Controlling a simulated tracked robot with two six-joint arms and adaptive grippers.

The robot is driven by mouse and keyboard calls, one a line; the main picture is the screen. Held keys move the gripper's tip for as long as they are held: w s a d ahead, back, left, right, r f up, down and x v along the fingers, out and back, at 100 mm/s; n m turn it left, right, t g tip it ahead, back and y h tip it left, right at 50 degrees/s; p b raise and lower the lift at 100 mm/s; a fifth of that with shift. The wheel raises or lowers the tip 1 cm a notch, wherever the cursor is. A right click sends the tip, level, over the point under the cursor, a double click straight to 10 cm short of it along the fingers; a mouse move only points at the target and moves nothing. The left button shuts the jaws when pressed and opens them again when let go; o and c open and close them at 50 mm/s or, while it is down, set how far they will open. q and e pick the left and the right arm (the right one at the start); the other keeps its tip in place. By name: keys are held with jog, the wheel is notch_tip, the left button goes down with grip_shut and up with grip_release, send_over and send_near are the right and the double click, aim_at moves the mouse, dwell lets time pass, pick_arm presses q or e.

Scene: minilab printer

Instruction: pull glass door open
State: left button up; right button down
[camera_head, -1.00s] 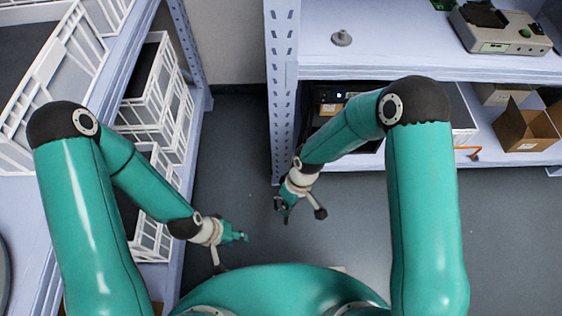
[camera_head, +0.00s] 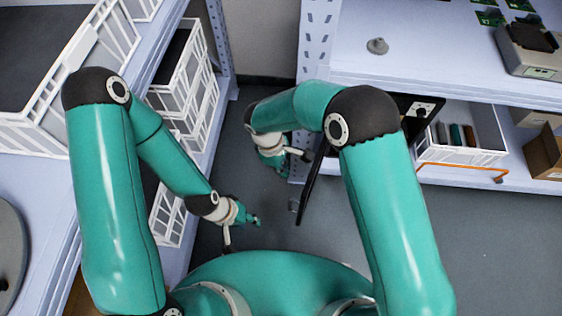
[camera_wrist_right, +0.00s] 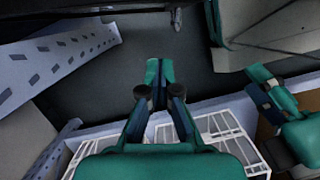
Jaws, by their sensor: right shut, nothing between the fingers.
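The glass door (camera_head: 313,178) shows in the head view as a thin dark panel, nearly edge-on, jutting out from the lower level of the right-hand shelf. A small light handle (camera_head: 294,207) is near its front end. My right gripper (camera_head: 284,172) is left of the door and partly hidden by its own wrist. In the right wrist view the right gripper (camera_wrist_right: 160,70) is shut and empty, with a dark panel along the top of the picture. My left gripper (camera_head: 257,221) is lower, over the floor left of the door; its fingers are too small to read.
The shelf unit (camera_head: 440,78) has an upright post (camera_head: 316,45) close to my right arm. A white bin (camera_head: 463,156) and an orange rod (camera_head: 455,168) are right of the door. White crates (camera_head: 185,85) line the left rack. The floor (camera_head: 490,240) at the right is clear.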

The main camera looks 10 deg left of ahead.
pick_arm(q)
jog(key=shift+f, duration=0.25)
pick_arm(e)
jog(key=s+d+f, duration=0.1)
jog(key=d+f, duration=0.2)
jog(key=d, duration=0.2)
jog(key=shift+s+f, duration=0.15)
jog(key=shift+f, duration=0.2)
jog(key=shift+a, duration=0.1)
